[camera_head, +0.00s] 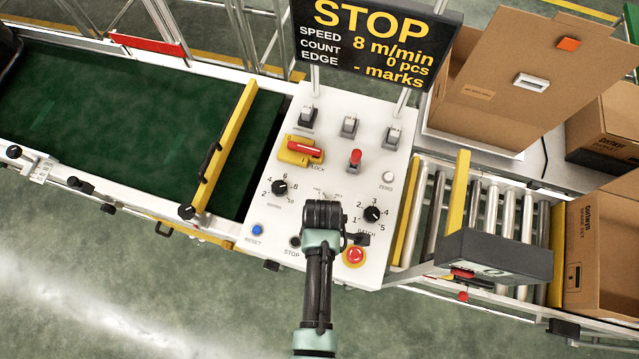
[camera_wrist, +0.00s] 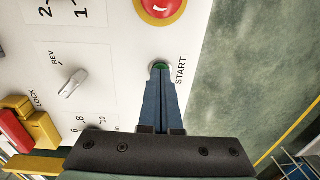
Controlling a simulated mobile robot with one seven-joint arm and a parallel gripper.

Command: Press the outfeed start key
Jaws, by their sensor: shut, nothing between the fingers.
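The green start key (camera_wrist: 160,65), labelled START, shows in the wrist view just beyond the fingertips, partly covered by them. My gripper (camera_wrist: 160,72) is shut and empty, its dark blue fingers pointing at the key. The tips overlap the key's near edge; I cannot tell whether they touch it. In the head view my arm reaches over the front of the white control panel (camera_head: 262,215) and hides the key and the fingertips. The display (camera_head: 375,38) reads STOP, 8 m/min, 0 pcs.
A red emergency button (camera_head: 355,256) stands close to the key. A black STOP key (camera_head: 295,241), a blue RESET key (camera_head: 257,230), dials and a yellow lock (camera_head: 298,151) share the panel. A green belt (camera_head: 110,120) lies left, a roller conveyor (camera_head: 490,215) right.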

